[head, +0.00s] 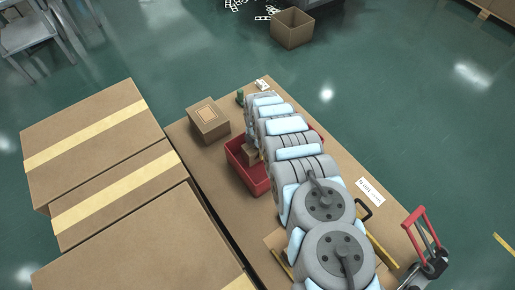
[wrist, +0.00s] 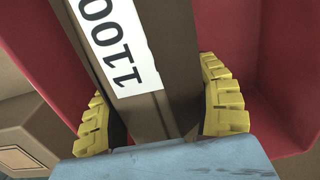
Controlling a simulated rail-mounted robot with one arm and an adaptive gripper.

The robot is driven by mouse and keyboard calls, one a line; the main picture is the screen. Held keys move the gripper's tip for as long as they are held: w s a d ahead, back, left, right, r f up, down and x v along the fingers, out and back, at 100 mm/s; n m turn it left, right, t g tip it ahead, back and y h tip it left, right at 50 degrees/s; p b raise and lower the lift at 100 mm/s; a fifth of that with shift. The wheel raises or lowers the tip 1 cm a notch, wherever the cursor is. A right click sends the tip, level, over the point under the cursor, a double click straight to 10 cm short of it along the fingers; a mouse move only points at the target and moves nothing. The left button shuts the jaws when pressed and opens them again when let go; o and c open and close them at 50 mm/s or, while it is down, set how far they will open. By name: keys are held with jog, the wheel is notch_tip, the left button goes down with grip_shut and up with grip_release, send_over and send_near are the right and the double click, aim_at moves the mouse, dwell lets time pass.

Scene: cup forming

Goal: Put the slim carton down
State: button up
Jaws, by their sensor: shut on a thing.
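The slim carton (wrist: 148,85) is a dark brown box with a white label printed "1100". In the wrist view it lies between the yellow ribbed fingers of my gripper (wrist: 160,112), which is shut on it. Red walls of a bin (wrist: 270,75) surround it in that view; whether the carton touches the bin floor cannot be told. In the head view the red bin (head: 247,176) sits on the cardboard-coloured table under my arm. A bit of brown shows inside the bin, partly hidden by my arm, and my gripper is hidden there.
A small brown box (head: 208,120) stands left of the bin. Large taped cartons (head: 90,140) fill the left side. An open box (head: 292,28) stands on the floor beyond.

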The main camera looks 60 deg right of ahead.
jog(key=shift+f+b, duration=0.7)
jog(key=shift+f, duration=0.95)
jog(key=o, duration=1.2)
jog(key=shift+o, duration=0.2)
jog(key=shift+r, duration=0.1)
jog(key=shift+r+p, duration=2.3)
jog(key=shift+r, duration=3.6)
